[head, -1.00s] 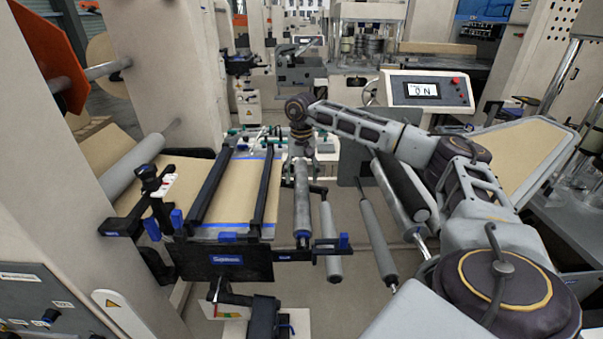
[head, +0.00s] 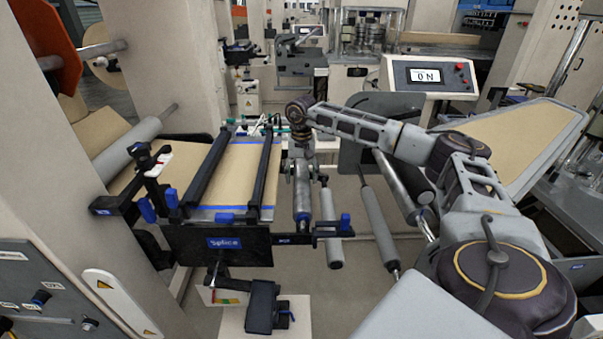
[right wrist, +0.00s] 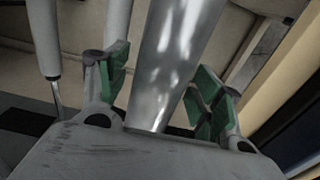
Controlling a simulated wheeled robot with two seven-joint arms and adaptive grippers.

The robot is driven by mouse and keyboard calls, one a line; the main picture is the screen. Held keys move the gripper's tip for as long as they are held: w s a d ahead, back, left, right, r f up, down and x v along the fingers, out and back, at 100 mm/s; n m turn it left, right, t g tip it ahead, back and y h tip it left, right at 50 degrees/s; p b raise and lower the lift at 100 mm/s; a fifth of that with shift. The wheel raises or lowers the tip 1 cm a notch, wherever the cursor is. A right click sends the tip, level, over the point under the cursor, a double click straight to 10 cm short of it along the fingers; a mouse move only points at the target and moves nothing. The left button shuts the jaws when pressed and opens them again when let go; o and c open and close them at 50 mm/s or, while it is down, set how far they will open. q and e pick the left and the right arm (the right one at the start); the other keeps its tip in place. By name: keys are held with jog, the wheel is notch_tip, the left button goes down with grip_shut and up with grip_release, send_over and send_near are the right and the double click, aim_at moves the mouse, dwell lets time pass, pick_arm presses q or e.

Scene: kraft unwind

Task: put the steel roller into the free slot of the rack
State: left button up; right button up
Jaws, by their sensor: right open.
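The shiny steel roller (head: 302,200) lies lengthwise beside the splice table in the head view, its near end by a black blue-tipped bracket. My right gripper (head: 302,170) is over its far part. In the right wrist view the roller (right wrist: 172,60) runs between the open green-padded fingers (right wrist: 160,95), with a gap visible on both sides. I cannot tell how deep it sits between them. I cannot make out for certain which part is the rack, or its free slot. My left gripper is not in view.
The splice table (head: 243,170) with two black bars is just left of the roller. Grey rollers (head: 330,235) and (head: 377,220) are close on the right. A control panel (head: 428,77) stands behind my right arm. A pale tilted board (head: 500,150) is at the right.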

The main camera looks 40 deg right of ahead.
jog(key=shift+f, duration=0.35)
jog(key=c, duration=1.4)
jog(key=shift+r, duration=0.15)
